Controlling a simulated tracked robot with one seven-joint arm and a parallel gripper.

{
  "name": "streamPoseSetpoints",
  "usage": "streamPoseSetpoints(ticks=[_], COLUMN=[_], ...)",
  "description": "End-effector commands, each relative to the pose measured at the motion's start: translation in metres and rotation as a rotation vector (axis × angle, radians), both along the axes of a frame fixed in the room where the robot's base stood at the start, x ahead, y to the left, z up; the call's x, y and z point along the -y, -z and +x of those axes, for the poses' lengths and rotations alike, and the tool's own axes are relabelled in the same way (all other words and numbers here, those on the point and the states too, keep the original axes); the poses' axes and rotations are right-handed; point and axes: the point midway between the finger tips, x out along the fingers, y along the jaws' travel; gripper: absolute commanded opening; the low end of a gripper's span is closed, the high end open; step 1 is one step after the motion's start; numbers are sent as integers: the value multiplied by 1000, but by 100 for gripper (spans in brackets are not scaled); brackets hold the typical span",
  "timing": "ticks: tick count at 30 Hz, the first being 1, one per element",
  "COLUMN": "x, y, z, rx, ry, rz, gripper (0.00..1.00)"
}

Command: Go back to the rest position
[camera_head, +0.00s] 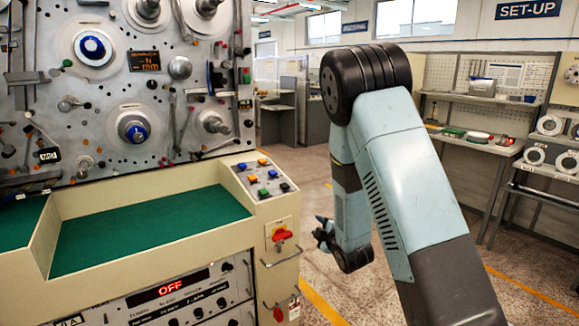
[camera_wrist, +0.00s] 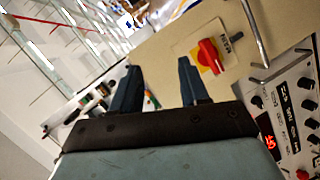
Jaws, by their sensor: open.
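My gripper (camera_head: 322,234) hangs at the end of my folded arm, to the right of the winding machine (camera_head: 110,110), in the head view. Its fingers are dark and point left, toward the machine's side. In the wrist view my gripper (camera_wrist: 158,82) shows two dark blue fingers standing apart with nothing between them. Beyond the fingers is the cream panel with the red rotary switch (camera_wrist: 210,56). The same red switch (camera_head: 281,236) shows in the head view, left of my gripper and apart from it.
The machine's cream housing (camera_head: 170,270) has a green-lined tray (camera_head: 150,232), a push-button panel (camera_head: 264,178) and a metal handle (camera_head: 282,262) near my gripper. A display (camera_head: 171,288) reads OFF. A workbench (camera_head: 475,143) stands at the right. Floor between is open.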

Motion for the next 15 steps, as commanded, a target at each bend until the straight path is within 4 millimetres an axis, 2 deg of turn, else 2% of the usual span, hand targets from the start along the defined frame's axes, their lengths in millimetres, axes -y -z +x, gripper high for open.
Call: streamPoseSetpoints(ticks=[1,8,15], x=[6,33,59], y=[-14,-57,-101], z=[1,-7,-29], rx=[-21,-157,-291], ry=[27,149,272], rz=[26,144,270], gripper=[45,45,45])
